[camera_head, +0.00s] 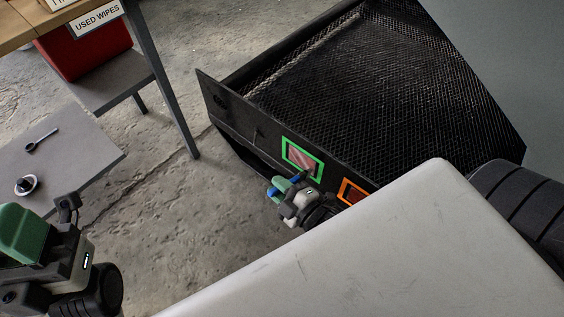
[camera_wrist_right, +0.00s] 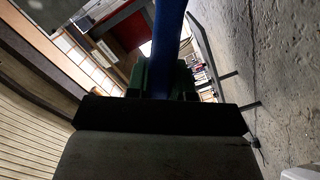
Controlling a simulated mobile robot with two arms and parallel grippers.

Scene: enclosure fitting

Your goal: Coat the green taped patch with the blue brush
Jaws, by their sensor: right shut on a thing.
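The green taped patch (camera_head: 302,158) is on the dark front panel of a mesh-floored enclosure. Green tape frames a dull pinkish-brown area. My right gripper (camera_head: 283,187) is shut on the blue brush (camera_head: 298,178), just below and left of the patch. The brush head reaches toward the lower edge of the green frame; I cannot tell whether it touches. In the right wrist view the blue handle (camera_wrist_right: 167,45) stands between the green fingers (camera_wrist_right: 149,78). My left gripper (camera_head: 27,235) is at the lower left, away from the panel; its opening is hidden.
An orange taped patch (camera_head: 352,191) with a red-brown centre lies right of the green one. A grey low table (camera_head: 75,160) at left holds a black spoon-like tool (camera_head: 41,140) and a small round pot (camera_head: 26,186). A red bin (camera_head: 85,48) is labelled USED WIPES.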

